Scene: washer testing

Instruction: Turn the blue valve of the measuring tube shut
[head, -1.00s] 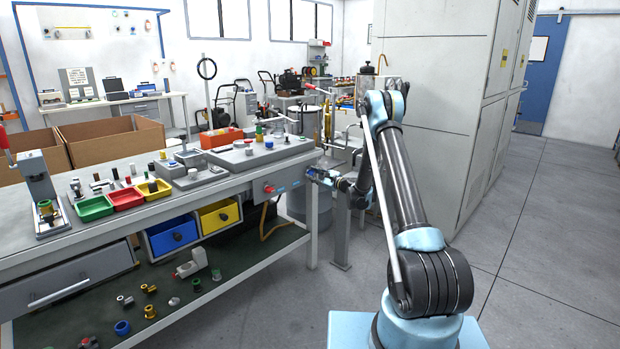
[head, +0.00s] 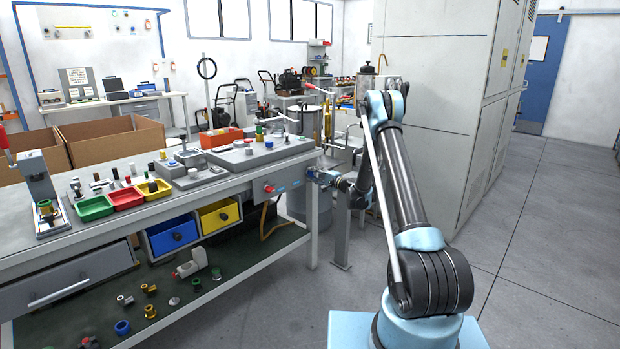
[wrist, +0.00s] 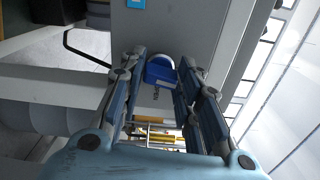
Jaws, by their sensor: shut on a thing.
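The blue valve (wrist: 160,72) shows in the wrist view at the end of a grey box-like panel, between the tips of my gripper (wrist: 162,68). The two fingers are closed on its sides. The valve itself is mostly hidden there by the fingers. I cannot make out the measuring tube clearly, nor how far the valve is turned.
The workbench (head: 230,192) carries several parts, with a red bin (head: 127,198) and a green bin (head: 94,208). A panel with red and blue knobs (head: 283,187) is left of my gripper. A tall grey cabinet (head: 430,120) stands behind my arm. The floor at right is clear.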

